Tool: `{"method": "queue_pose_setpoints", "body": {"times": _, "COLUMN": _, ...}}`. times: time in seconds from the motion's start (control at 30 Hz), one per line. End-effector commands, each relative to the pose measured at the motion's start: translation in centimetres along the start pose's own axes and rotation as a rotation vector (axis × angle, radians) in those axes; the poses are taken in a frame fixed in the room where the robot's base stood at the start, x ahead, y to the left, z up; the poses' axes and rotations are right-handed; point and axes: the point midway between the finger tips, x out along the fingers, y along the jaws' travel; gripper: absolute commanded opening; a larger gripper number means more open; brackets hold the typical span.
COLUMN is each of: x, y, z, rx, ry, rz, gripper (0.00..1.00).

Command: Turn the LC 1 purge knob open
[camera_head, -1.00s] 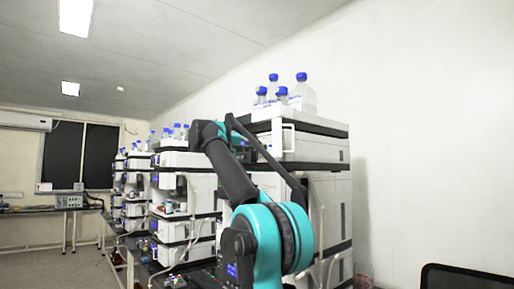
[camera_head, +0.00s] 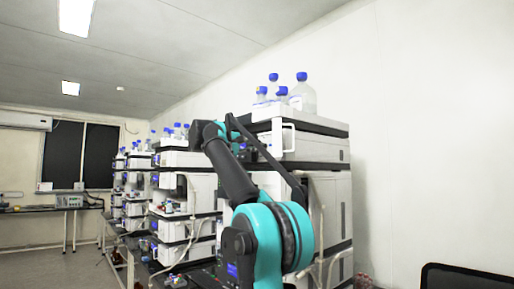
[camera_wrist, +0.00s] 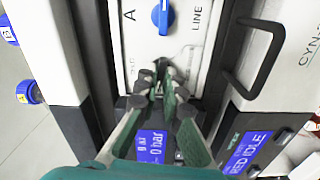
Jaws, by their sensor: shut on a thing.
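My gripper (camera_wrist: 161,84) shows in the wrist view, its two green-and-dark fingers drawn close together in front of a white instrument panel (camera_wrist: 146,42). The fingers are shut on a small knob, taken to be the LC 1 purge knob, which they almost wholly hide. I cannot tell its turn angle. A blue knob (camera_wrist: 162,16) stands upright above the fingertips, between the letter A and the word LINE. Blue displays (camera_wrist: 151,146) sit below, partly behind the fingers. In the head view my arm reaches to the near instrument stack (camera_head: 318,148), and the fingers are hidden.
A dark bar handle (camera_wrist: 262,62) stands out right of the fingers. Blue-capped bottles (camera_head: 302,96) stand on top of the near stack. More stacks (camera_head: 183,195) line the bench to the left. Open floor lies at the far left, and a dark chair back (camera_head: 470,279) is at lower right.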

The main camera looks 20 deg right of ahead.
Motion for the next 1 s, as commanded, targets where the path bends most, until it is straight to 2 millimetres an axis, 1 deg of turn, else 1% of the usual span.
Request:
{"method": "queue_pose_setpoints", "body": {"times": 0.17, "x": 0.0, "y": -0.1, "z": 0.0, "rx": 0.001, "ry": 0.000, "rz": -0.002, "gripper": 0.00}}
{"method": "queue_pose_setpoints", "body": {"times": 0.2, "x": 0.0, "y": -0.1, "z": 0.0, "rx": 0.001, "ry": 0.000, "rz": -0.002, "gripper": 0.11}}
{"method": "queue_pose_setpoints", "body": {"times": 0.33, "x": 0.0, "y": -0.1, "z": 0.0, "rx": 0.001, "ry": 0.000, "rz": -0.001, "gripper": 0.27}}
{"method": "queue_pose_setpoints", "body": {"times": 0.37, "x": 0.0, "y": 0.0, "z": 0.0, "rx": 0.001, "ry": 0.000, "rz": -0.001, "gripper": 0.28}}
{"method": "queue_pose_setpoints", "body": {"times": 0.63, "x": -0.1, "y": 0.0, "z": 0.0, "rx": 0.001, "ry": 0.000, "rz": -0.001, "gripper": 0.28}}
{"method": "queue_pose_setpoints", "body": {"times": 0.73, "x": -0.6, "y": 0.0, "z": 0.0, "rx": 0.001, "ry": 0.002, "rz": -0.001, "gripper": 0.28}}
{"method": "queue_pose_setpoints", "body": {"times": 0.87, "x": -2.5, "y": 0.0, "z": -0.1, "rx": 0.001, "ry": 0.004, "rz": -0.001, "gripper": 0.28}}
{"method": "queue_pose_setpoints", "body": {"times": 1.0, "x": -5.4, "y": -0.1, "z": -0.1, "rx": 0.001, "ry": 0.005, "rz": -0.001, "gripper": 0.28}}
